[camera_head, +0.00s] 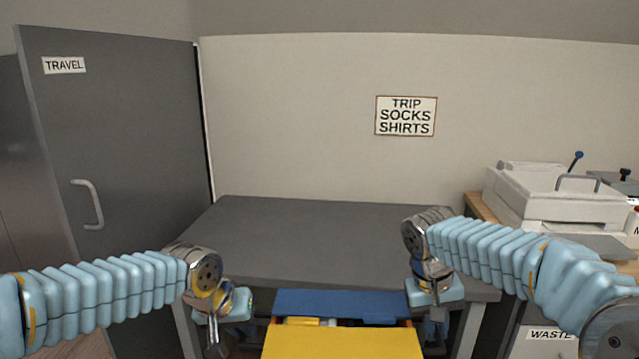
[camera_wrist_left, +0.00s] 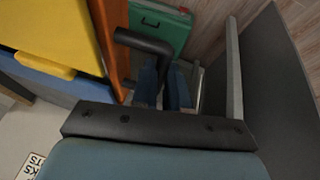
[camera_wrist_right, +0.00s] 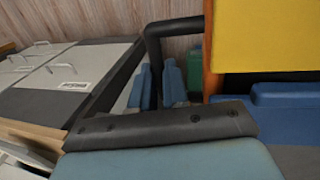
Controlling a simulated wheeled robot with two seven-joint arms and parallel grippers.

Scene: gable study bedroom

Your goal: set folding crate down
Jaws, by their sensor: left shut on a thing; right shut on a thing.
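The folding crate, blue (camera_head: 342,303) with orange sides and a yellow panel, is at the bottom centre of the head view, between my two grippers. Its lower part is cut off by the frame. My left gripper (camera_head: 222,325) is shut on a black bar handle (camera_wrist_left: 142,42) at the crate's orange left side (camera_wrist_left: 113,45). My right gripper (camera_head: 436,320) is shut on a matching black handle (camera_wrist_right: 172,27) by the orange right side (camera_wrist_right: 212,60). The crate is in front of the dark grey table (camera_head: 300,225), its blue far edge overlapping the table's front edge in view.
The tabletop looks bare. A grey TRAVEL door (camera_head: 125,140) stands left; a TRIP SOCKS SHIRTS sign (camera_head: 405,116) hangs behind. A pale machine (camera_head: 555,195) sits on the right counter, above a WASTE label (camera_head: 550,334). A green case (camera_wrist_left: 160,28) shows low down.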

